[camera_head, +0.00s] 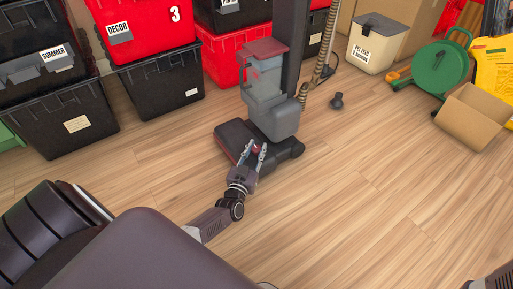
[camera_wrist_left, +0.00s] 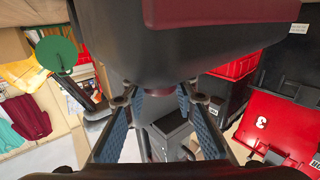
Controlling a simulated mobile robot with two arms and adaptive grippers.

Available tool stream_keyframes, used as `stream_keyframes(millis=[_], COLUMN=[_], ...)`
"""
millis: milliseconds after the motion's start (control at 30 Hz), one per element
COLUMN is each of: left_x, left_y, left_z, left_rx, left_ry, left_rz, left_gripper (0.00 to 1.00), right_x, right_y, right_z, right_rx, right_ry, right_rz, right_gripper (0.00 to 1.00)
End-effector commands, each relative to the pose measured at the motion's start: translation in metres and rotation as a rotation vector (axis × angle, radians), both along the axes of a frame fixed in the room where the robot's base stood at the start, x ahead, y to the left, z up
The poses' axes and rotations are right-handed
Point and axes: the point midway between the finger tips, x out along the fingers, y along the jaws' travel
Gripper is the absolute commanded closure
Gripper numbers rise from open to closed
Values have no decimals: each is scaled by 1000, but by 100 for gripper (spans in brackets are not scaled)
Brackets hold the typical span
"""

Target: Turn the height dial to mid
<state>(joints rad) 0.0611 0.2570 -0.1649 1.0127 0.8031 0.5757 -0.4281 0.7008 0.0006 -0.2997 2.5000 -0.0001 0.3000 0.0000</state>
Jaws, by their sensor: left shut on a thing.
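An upright vacuum cleaner (camera_head: 272,117) stands on the wood floor in the middle of the head view, with a clear bin and a dark floor head with red trim. The height dial (camera_head: 256,148) shows as a small dark red knob on top of the floor head. My left gripper (camera_head: 257,152) reaches it from the front and is shut on it, one finger on each side. In the left wrist view, my left gripper (camera_wrist_left: 153,110) shows its blue-padded fingers around a dark reddish part. The dial's marks and setting cannot be read.
Stacked black and red totes (camera_head: 155,85) stand at the back left. A pet food bin (camera_head: 375,43), a green reel (camera_head: 437,66) and an open cardboard box (camera_head: 472,117) are at the right. A small dark object (camera_head: 337,101) lies right of the vacuum. The right foreground floor is mostly clear.

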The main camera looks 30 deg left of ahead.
Motion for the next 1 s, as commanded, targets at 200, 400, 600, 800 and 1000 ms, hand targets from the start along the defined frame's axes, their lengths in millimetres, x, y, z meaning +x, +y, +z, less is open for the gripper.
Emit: stream_keyframes(millis=[200,400,600,800,1000], left_x=[1,0,0,0,1], left_y=[1,0,0,1,3], left_z=[2,1,0,-1,-3], left_rx=[1,0,0,4,9], left_ry=[-4,-1,0,-2,-7], left_rz=[1,-1,-1,-21,-107], left_gripper=[58,57,57,57,57], right_x=[0,0,2,1,0], right_y=[0,0,0,0,0], right_z=[0,0,0,-5,-24], right_rx=[0,0,1,1,0], right_ry=[1,1,5,3,1], right_rz=[0,0,1,1,1], right_gripper=[60,60,60,60,60])
